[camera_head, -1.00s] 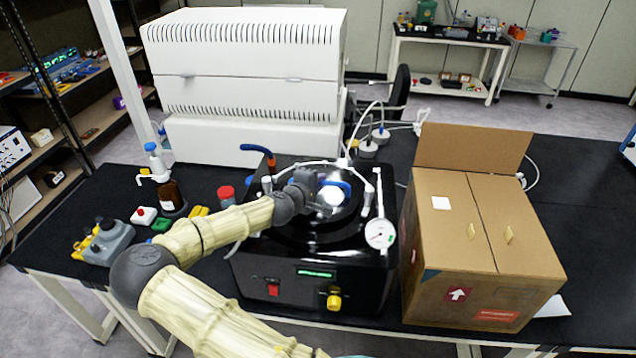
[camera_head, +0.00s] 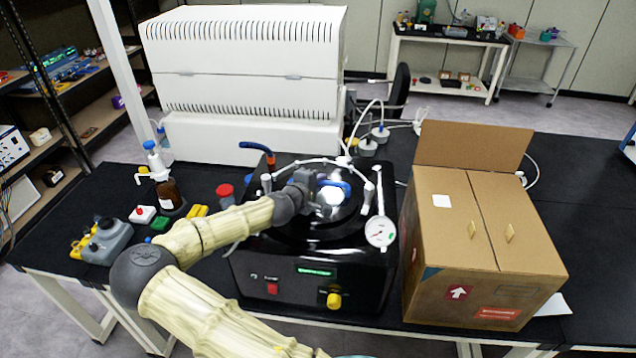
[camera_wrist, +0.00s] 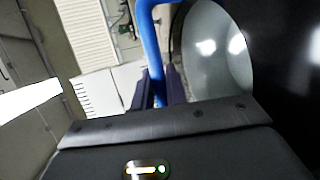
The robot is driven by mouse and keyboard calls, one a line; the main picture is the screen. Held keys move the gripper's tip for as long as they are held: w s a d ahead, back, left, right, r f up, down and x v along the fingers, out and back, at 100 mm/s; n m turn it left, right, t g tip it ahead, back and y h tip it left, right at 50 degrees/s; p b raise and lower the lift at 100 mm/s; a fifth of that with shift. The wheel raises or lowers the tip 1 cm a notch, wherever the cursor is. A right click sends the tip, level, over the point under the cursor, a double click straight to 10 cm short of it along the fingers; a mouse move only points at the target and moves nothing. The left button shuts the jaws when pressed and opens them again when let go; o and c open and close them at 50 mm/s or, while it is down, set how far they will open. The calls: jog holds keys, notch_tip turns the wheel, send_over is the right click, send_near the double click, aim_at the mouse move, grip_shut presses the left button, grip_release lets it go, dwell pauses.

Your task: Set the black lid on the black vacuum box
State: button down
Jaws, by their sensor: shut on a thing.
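The black vacuum box (camera_head: 316,301) stands on the black bench in the middle of the head view, with a switch, a green display and a yellow knob on its front. The round black lid (camera_head: 308,226) is over the box top, roughly level. Whether it touches the box all round I cannot tell. My gripper (camera_head: 320,184) is shut on the lid's blue handle (camera_head: 336,186), above a shiny pale disc. In the wrist view the blue handle (camera_wrist: 151,52) runs between my fingers (camera_wrist: 160,88), with the pale disc (camera_wrist: 217,50) beside it. My arm hides part of the box's left side.
A pressure gauge (camera_head: 380,232) and a white hose (camera_head: 325,162) are close to the lid. A cardboard box (camera_head: 480,246) stands at the right. A large white machine (camera_head: 245,85) is behind. Bottles and small items lie at the left.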

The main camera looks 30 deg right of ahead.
jog(key=c, duration=1.3)
grip_release()
jog(key=shift+c, duration=0.2)
jog(key=shift+a, duration=0.1)
jog(key=b+v, duration=0.4)
jog(key=v, duration=1.3)
jog(key=shift+a, duration=0.2)
